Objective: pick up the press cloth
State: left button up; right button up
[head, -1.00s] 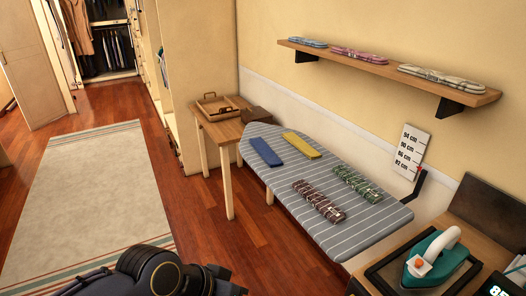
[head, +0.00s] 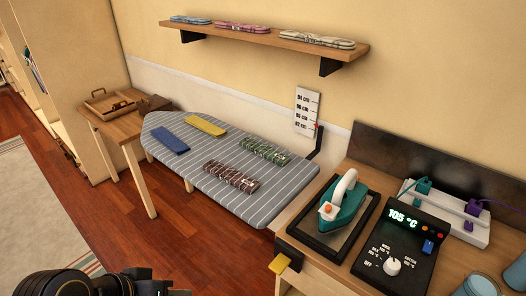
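No cloth in the head view is marked as the press cloth, so I cannot tell which one it is. A blue folded piece (head: 170,139), a yellow folded piece (head: 205,125), a red plaid one (head: 231,177) and a green plaid one (head: 264,151) lie flat and apart on the grey striped ironing board (head: 215,212). Folded blue (head: 190,20), pink (head: 242,27) and whitish (head: 316,40) bundles lie on the wall shelf (head: 290,50). Black parts of my arm show at the lower left; neither gripper's fingers are in view.
A counter at right holds a teal iron (head: 343,206) on a dark-framed pad, a control box (head: 402,247) reading 105 °C and a power strip (head: 447,213). A yellow tab (head: 279,264) sticks out at its front edge. A small table (head: 123,130) holds a wooden tray.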

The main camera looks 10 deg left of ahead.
aim_at(167, 138)
jog(key=i+j+z, duration=0.2)
jog(key=j, duration=0.3)
jog(key=i+j+z, duration=0.15)
jog(key=j, duration=0.4)
jog(key=i+j+z, duration=0.2)
jog(key=j, duration=0.4)
jog(key=i+j+z, duration=0.15)
jog(key=j, duration=0.4)
jog(key=j+z, duration=0.2)
jog(key=j, duration=0.4)
